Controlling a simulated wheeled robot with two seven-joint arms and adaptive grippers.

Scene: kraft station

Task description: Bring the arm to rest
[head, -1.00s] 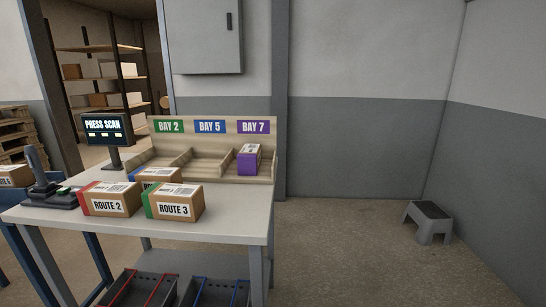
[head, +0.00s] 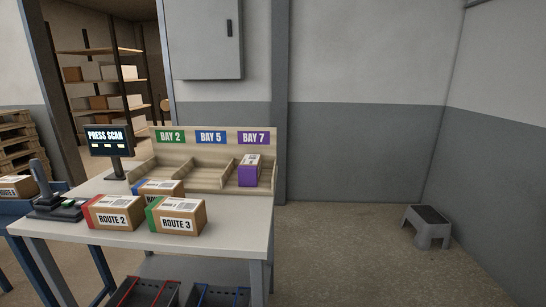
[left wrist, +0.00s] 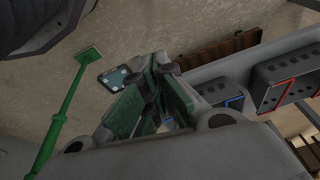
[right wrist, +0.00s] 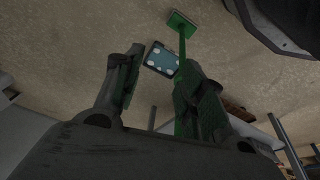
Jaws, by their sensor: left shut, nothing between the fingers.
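Neither gripper shows in the head view. In the left wrist view my left gripper (left wrist: 160,72) has its green-padded fingers together with nothing held, out over the floor. In the right wrist view my right gripper (right wrist: 163,60) has its fingers spread apart and holds nothing. The Route 2 box (head: 112,213) with a red end and the Route 3 box (head: 177,216) with a green end sit on the workbench (head: 110,254). A blue-edged box (head: 160,187) sits behind them. A purple-ended box (head: 248,172) lies in the Bay 7 slot.
The Bay 2 and Bay 5 slots (head: 205,175) look empty. A "PRESS SCAN" screen (head: 107,141) and a scanner stand (head: 42,183) occupy the bench's left. Trays (head: 145,291) sit below. A green-handled tool (left wrist: 65,103) shows near the floor. A grey step stool (head: 426,232) stands right; floor between is open.

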